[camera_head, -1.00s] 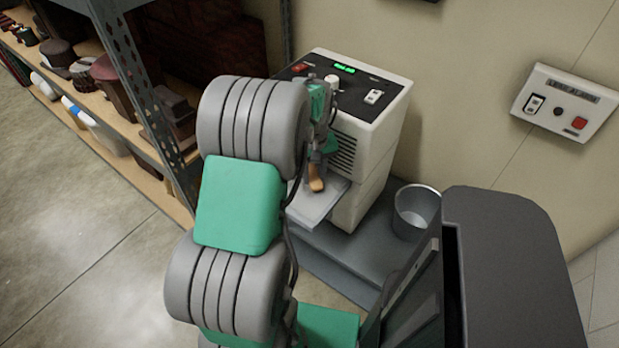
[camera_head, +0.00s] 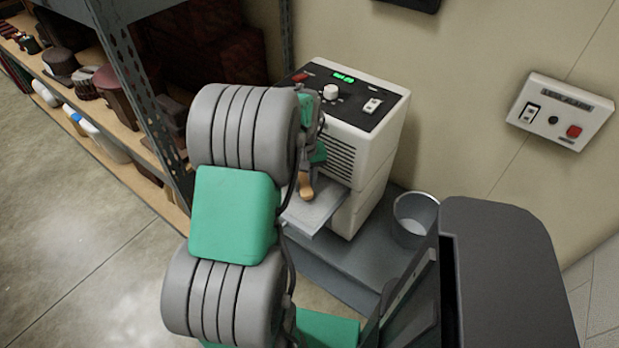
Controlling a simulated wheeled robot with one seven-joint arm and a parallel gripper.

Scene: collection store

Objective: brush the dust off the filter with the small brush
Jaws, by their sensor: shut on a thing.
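My gripper (camera_head: 308,172) is mostly hidden behind my own arm, in front of the white machine (camera_head: 372,135). It is shut on the small brush (camera_head: 306,187), whose tan wooden handle shows below the jaws. The brush's bristles are not visible. A flat grey panel (camera_head: 318,207), which looks like the filter on a pulled-out tray, sticks out from the machine's front just under the brush. I cannot tell whether the brush touches it. Dust on it cannot be made out.
The machine stands on a grey platform (camera_head: 350,262) with a metal bucket (camera_head: 413,217) at its right. A shelf rack with hats (camera_head: 115,90) stands at the left, its metal post (camera_head: 140,90) close to my arm. A wall panel (camera_head: 560,110) hangs at the right. Open floor lies at lower left.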

